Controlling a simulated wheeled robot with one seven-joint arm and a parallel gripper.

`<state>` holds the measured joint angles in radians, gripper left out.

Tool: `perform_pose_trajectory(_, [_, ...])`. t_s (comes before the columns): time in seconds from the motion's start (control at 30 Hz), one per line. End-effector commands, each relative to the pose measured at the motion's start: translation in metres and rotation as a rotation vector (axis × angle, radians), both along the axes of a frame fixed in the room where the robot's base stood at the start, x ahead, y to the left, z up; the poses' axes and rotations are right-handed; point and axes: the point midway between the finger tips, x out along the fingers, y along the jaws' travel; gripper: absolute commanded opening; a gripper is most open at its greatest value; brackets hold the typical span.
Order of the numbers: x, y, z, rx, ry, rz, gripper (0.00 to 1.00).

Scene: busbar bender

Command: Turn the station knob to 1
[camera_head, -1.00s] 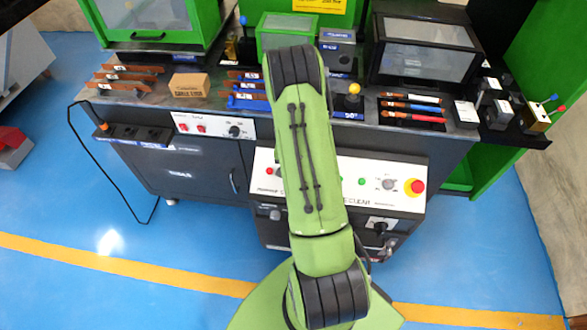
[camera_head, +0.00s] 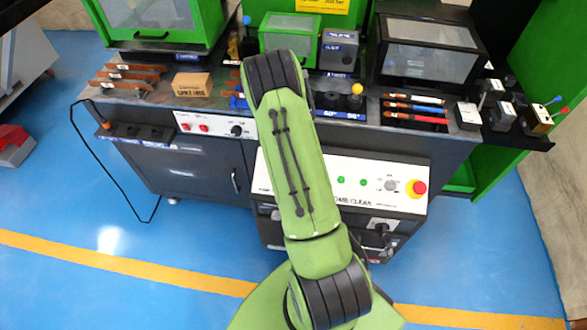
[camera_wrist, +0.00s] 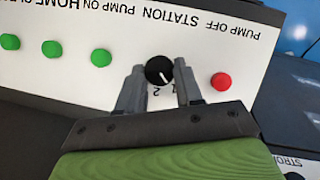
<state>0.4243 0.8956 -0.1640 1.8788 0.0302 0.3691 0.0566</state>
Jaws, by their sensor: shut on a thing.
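The station knob (camera_wrist: 158,70) is a round black dial with a white pointer line, on a white panel (camera_wrist: 120,40) under the word STATION. The wrist view shows the panel upside down. The pointer slants to the lower right in that view, toward the printed 1; the 2 is just left of it. My gripper (camera_wrist: 159,82) has one finger on each side of the knob and is shut on it. In the head view my green arm covers the gripper and the station knob; the panel's right part (camera_head: 352,188) shows there.
A red button (camera_wrist: 221,81) sits right of the knob in the wrist view, and several green buttons (camera_wrist: 101,57) sit left. In the head view, a red mushroom button (camera_head: 419,188) and a grey knob (camera_head: 391,186) are at the panel's right end. The bench (camera_head: 215,103) above is crowded.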

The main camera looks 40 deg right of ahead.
Motion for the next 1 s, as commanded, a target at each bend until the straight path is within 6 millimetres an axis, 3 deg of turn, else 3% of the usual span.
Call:
perform_pose_trajectory(0.1, [0.0,0.0,0.0,0.001,0.0,0.002,0.05])
perform_pose_trajectory(0.13, [0.0,0.0,0.0,0.001,0.0,0.002,0.4])
perform_pose_trajectory(0.27, [0.0,0.0,0.0,0.001,0.0,0.001,0.6])
perform_pose_trajectory(0.53, [0.0,0.0,0.001,0.0,-0.001,0.0,0.61])
perform_pose_trajectory(0.63, [0.001,0.001,0.011,0.0,-0.002,0.0,0.61])
perform_pose_trajectory(1.0, [0.009,0.014,0.112,-0.002,-0.005,0.001,0.61])
